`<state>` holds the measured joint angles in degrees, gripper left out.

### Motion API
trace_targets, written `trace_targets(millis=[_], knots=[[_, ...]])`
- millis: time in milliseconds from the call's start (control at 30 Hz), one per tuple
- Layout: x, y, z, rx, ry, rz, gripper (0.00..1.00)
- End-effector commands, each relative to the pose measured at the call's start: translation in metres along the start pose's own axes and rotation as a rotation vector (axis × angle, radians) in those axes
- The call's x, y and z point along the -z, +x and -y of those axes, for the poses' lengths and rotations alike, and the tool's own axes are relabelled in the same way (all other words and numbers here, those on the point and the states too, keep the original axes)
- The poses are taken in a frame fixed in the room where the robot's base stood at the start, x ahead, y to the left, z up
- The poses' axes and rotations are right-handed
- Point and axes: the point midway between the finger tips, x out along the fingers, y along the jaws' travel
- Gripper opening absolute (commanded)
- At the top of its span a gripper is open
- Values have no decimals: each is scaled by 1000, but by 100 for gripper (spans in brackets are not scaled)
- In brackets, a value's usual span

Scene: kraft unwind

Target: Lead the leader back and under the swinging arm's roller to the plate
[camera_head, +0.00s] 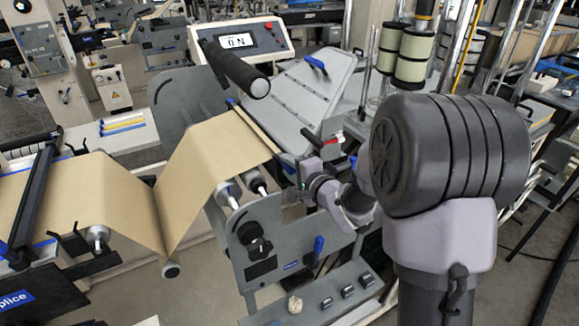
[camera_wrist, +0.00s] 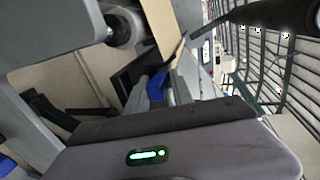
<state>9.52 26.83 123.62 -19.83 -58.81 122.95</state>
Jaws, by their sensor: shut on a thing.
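The brown kraft web (camera_head: 215,145) runs from the left, dips under a low roller (camera_head: 171,270) and rises to the right. Its leading edge ends at a thin leader bar (camera_head: 255,130) with blue on it. My gripper (camera_head: 300,172) is at the near end of this bar, shut on the leader. In the wrist view the kraft (camera_wrist: 160,25) runs up from a grey bar with a blue part (camera_wrist: 157,86); the fingertips are hard to make out. A black roller (camera_head: 235,65) juts out above the web; I cannot tell whether it is the swinging arm's roller. The plate is not clearly identifiable.
Two white-ended rollers (camera_head: 228,190) sit below the web on the grey side frame (camera_head: 260,235). A light grey tilted panel (camera_head: 315,88) stands behind the leader. A display box (camera_head: 245,40) is at the back. The splice table (camera_head: 30,215) is at left.

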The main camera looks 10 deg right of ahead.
Motion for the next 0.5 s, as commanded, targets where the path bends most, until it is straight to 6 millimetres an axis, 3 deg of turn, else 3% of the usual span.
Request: trace_targets(millis=[267,500], knots=[[0,-1,0,-5,2,0,0],[-2,-9,35,-3,1,0,0]])
